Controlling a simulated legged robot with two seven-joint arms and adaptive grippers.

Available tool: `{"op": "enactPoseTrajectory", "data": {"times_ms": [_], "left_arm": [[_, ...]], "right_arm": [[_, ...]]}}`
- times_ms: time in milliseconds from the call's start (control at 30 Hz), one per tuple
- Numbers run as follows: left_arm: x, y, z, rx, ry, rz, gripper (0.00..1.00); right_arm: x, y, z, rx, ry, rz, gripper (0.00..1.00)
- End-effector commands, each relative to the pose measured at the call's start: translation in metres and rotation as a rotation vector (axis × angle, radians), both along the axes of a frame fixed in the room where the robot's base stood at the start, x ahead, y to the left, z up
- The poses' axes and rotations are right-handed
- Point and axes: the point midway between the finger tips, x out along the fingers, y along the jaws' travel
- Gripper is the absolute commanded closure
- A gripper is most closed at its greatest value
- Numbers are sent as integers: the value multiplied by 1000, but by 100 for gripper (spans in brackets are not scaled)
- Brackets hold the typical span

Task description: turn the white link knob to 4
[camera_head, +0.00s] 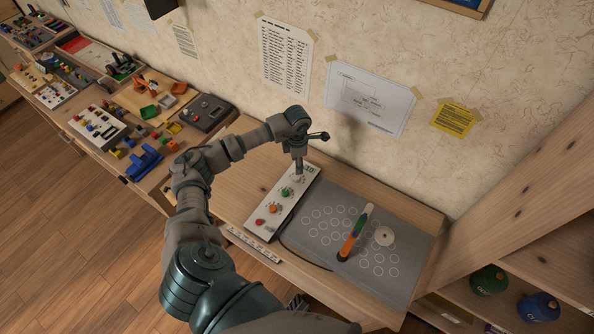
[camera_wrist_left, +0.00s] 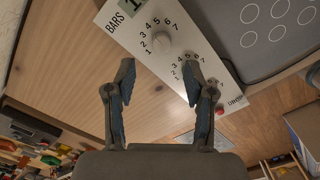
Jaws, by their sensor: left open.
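The white knob (camera_wrist_left: 162,41) shows in the left wrist view on a pale panel (camera_wrist_left: 112,33), inside a printed dial of numbers 1 to 7. Which number it points at is too small to tell. My left gripper (camera_wrist_left: 159,66) is open and empty, its two fingers apart and the knob just beyond and between their tips in the picture. In the head view the left gripper (camera_head: 299,171) points down over the far end of the panel (camera_head: 256,237) and hides much of the white knob there.
The panel also carries a green knob (camera_head: 286,191), an orange knob (camera_head: 273,208) and a red button (camera_head: 261,222). The wall stands close behind.

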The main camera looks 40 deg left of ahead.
Motion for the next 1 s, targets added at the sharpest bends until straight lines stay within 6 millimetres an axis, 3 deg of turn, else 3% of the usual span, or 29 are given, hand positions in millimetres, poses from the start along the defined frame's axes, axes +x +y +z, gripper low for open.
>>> {"op": "enactPoseTrajectory", "data": {"times_ms": [100,300,1000], "left_arm": [[1,-1,23,0,-4,0,46],[1,-1,41,1,-1,0,46],[1,-1,42,0,0,0,46]], "right_arm": [[0,0,0,1,0,0,60],[0,0,0,1,0,0,60],[4,1,0,0,-3,0,60]]}}
